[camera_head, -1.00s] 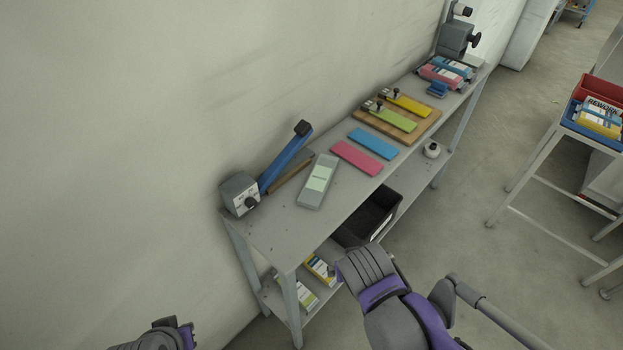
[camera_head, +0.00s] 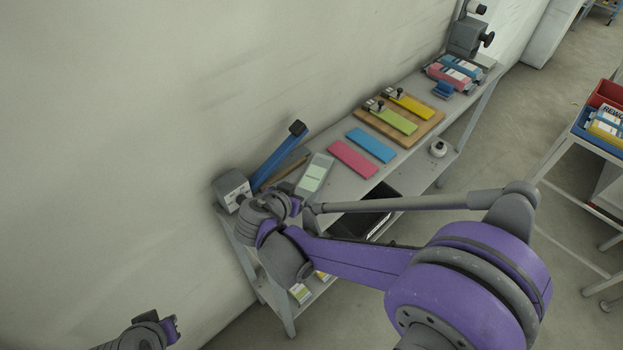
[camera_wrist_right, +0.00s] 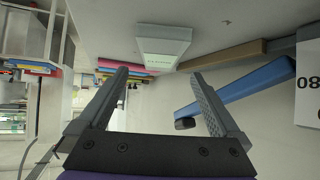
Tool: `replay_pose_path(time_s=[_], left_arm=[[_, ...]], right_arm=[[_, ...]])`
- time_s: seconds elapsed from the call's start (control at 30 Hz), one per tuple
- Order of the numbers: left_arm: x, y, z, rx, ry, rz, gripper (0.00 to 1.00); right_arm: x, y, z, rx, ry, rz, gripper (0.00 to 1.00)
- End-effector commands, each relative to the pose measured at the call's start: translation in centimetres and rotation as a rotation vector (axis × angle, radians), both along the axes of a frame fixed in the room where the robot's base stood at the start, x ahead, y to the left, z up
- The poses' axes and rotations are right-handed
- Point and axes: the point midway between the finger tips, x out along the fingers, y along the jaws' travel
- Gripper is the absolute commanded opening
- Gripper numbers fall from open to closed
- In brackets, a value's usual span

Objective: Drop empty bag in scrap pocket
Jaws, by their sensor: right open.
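My right gripper (camera_head: 290,206) is over the table's near left end, beside the sealer. In the right wrist view its two fingers (camera_wrist_right: 160,82) are spread with nothing between them. A grey flat piece with a pale green label (camera_head: 315,175) lies on the table just beyond it; it also shows in the right wrist view (camera_wrist_right: 162,44). I cannot tell whether it is a bag. A black bin (camera_head: 378,212) under the tabletop is partly hidden by my right arm. No scrap pocket is clearly identifiable. My left gripper (camera_head: 172,328) is at the bottom left, away from the table.
A sealer (camera_head: 232,190) with a raised blue lever (camera_head: 278,157) stands by the wall. Pink (camera_head: 352,159) and blue (camera_head: 371,145) strips and a wooden board (camera_head: 428,130) lie along the table (camera_head: 345,190). A side stand with blue and red trays is at right.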

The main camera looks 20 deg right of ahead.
Motion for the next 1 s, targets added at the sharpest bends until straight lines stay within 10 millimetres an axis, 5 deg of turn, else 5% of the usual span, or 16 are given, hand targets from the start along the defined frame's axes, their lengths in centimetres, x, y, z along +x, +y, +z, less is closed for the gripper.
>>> replay_pose_path(time_s=[0.5, 0.83, 1.0], left_arm=[[0.1, 0.0, 0.2, 0.0, -0.002, 0.0, 0.0], [0.1, 0.0, 0.2, 0.0, -0.002, 0.0, 0.0], [0.1, 0.0, 0.2, 0.0, -0.002, 0.0, 0.0]], right_arm=[[3.5, -3.9, -3.1, 0.001, 0.001, -0.002, 1.0], [3.8, -4.3, -3.5, 0.0, 0.002, 0.001, 1.0], [3.8, -4.3, -3.4, 0.0, 0.002, 0.001, 0.69]])
